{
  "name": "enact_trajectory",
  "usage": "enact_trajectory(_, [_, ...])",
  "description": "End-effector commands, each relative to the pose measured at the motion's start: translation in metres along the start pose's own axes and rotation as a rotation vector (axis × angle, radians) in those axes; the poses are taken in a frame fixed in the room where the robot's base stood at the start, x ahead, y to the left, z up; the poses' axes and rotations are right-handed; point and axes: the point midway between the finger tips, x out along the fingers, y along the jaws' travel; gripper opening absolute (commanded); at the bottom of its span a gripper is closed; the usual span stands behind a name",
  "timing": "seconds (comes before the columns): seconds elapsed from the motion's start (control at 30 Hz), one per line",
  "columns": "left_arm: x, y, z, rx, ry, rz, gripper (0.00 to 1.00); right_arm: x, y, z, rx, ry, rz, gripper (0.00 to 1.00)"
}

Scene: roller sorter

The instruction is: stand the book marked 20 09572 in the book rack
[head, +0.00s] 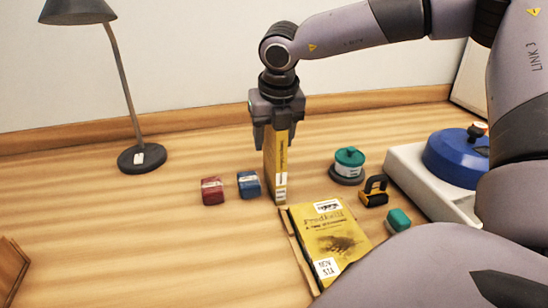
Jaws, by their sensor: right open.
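A thin book with a yellow spine (279,172) stands upright on the wooden table. White labels show low on its spine, too small to read. My right gripper (276,138) points down over the top of this book, its open fingers on either side of it. A second yellow book (330,238) lies flat in front of it, with a white label whose print I cannot read surely. I cannot tell which book is marked 20 09572. A brown wooden piece (12,272) is cut off at the lower left; I cannot tell whether it is the rack. My left gripper is out of view.
Red (212,191) and blue (249,184) blocks sit left of the standing book. A green-topped round object (348,164), a black-and-yellow handled item (375,190) and a green block (398,219) lie right. A lamp (141,157) stands back left. A blue-lidded white device (455,157) is far right.

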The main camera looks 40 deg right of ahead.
Motion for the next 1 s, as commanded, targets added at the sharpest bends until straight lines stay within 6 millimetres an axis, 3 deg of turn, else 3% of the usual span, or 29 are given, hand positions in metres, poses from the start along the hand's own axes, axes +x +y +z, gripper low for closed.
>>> enact_trajectory(0.33, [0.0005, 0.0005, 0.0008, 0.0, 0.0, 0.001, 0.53, 0.0003, 0.0, 0.0, 0.0, 0.0, 0.0, 0.53])
enact_trajectory(0.5, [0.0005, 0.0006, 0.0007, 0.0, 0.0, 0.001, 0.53, 0.0003, 0.0, -0.0001, 0.0, 0.0, 0.0, 0.0])
enact_trajectory(1.0, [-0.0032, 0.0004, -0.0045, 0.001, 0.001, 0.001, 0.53, -0.0032, 0.0002, 0.0011, -0.001, -0.001, 0.001, 0.0])
